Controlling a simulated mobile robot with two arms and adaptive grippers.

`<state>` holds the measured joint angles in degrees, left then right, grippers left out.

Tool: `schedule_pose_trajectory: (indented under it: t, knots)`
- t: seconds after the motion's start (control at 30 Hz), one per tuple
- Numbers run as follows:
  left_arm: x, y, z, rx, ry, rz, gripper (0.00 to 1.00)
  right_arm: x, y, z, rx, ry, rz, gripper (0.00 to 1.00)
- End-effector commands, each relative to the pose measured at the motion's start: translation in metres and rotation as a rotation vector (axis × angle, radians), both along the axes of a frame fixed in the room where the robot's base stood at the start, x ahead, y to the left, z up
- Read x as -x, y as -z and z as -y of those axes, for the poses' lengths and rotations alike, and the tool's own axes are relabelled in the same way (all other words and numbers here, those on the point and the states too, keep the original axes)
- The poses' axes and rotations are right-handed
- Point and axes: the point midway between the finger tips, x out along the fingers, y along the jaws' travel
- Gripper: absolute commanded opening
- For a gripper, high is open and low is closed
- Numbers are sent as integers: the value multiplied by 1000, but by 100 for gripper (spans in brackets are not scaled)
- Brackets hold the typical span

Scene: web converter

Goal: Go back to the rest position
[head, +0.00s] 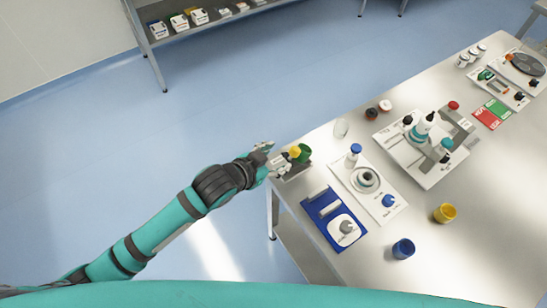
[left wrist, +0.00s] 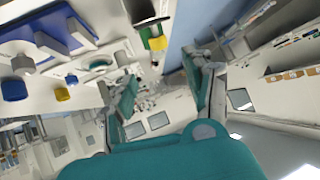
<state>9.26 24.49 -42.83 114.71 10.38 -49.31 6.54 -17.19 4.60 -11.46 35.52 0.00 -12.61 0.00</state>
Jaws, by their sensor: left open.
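My left gripper (head: 272,160) is at the near left corner of the steel table (head: 480,215) in the head view, at the end of my teal arm. Its jaws are open. A green and yellow item (head: 301,154) is just beside its fingertips; I cannot tell whether they touch. This item also shows at the top of the left wrist view (left wrist: 155,42), close to the jaws. My right gripper is in neither view.
A shelf (head: 170,38) stands at the back left. Blue floor left of the table is open.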

Motion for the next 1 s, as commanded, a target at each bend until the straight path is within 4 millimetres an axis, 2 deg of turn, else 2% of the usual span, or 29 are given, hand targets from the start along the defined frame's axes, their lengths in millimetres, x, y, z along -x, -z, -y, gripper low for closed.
schedule_pose_trajectory:
  t: [0.57, 0.67, 0.77, 0.87, 0.9, 1.0]
  knots:
    - [2, -1, -1, 0, -1, -1, 53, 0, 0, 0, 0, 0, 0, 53]
    - [-1, 10, -5, -4, -15, -14, 53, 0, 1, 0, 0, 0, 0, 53]
    - [-8, 42, -18, -16, -60, -46, 53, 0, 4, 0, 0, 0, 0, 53]
    - [-13, 95, -42, -37, -130, -103, 53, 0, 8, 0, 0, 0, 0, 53]
    - [-13, 121, -53, -47, -160, -131, 53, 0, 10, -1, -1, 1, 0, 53]
    - [-3, 183, -82, -74, -234, -200, 53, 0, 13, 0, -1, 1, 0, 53]
